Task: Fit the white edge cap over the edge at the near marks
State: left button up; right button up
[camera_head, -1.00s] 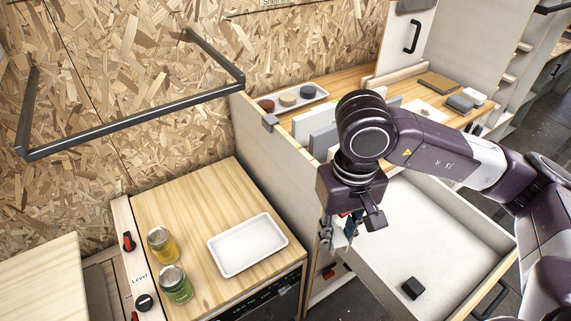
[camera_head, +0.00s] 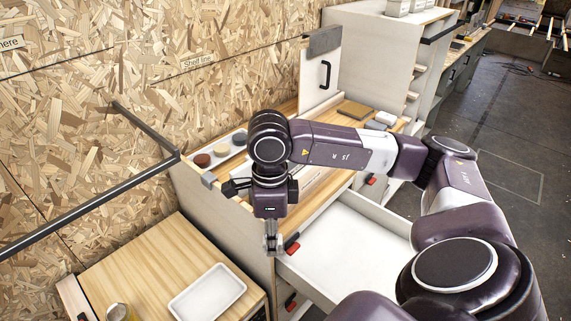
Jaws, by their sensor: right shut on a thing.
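My right gripper (camera_head: 271,243) points down beside the front edge of the light side panel (camera_head: 225,210), left of the open drawer. It is shut on a small pale piece, mostly hidden between the fingers; I cannot tell for sure that this is the white edge cap. A small white block (camera_head: 384,118) lies on the wooden top beside a grey block (camera_head: 374,125). A grey cap (camera_head: 208,179) sits on the panel's upper edge at its far end. I cannot make out the near marks. My left gripper is not in view.
The open drawer (camera_head: 335,255) stands right of the gripper, partly behind my arm. A white tray (camera_head: 207,293) lies on the lower wooden top, with a jar (camera_head: 120,311) at its left. A dark rail (camera_head: 95,200) juts from the wall. Round pieces lie in a dish (camera_head: 222,151).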

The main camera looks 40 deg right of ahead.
aim_at(248, 207)
jog(key=shift+w+d+r+m+p, duration=0.35)
jog(key=shift+w+d+m+p, duration=0.3)
jog(key=shift+w+m, duration=0.75)
jog(key=shift+w+d+r+m+p, duration=0.4)
jog(key=shift+w+d+m+p, duration=0.2)
jog(key=shift+w+m, duration=0.7)
jog(key=shift+w+d+r+m+p, duration=0.35)
jog(key=shift+w+d+m+p, duration=0.3)
jog(key=shift+w+m, duration=0.75)
jog(key=shift+w+a, duration=0.15)
jog(key=shift+w, duration=1.05)
jog(key=shift+w+a, duration=0.15)
jog(key=shift+w, duration=1.05)
jog(key=shift+m, duration=0.3)
jog(key=shift+f, duration=0.15)
jog(key=shift+w+f+b, duration=0.1)
jog(key=shift+f+b, duration=0.2)
jog(key=shift+f, duration=0.1)
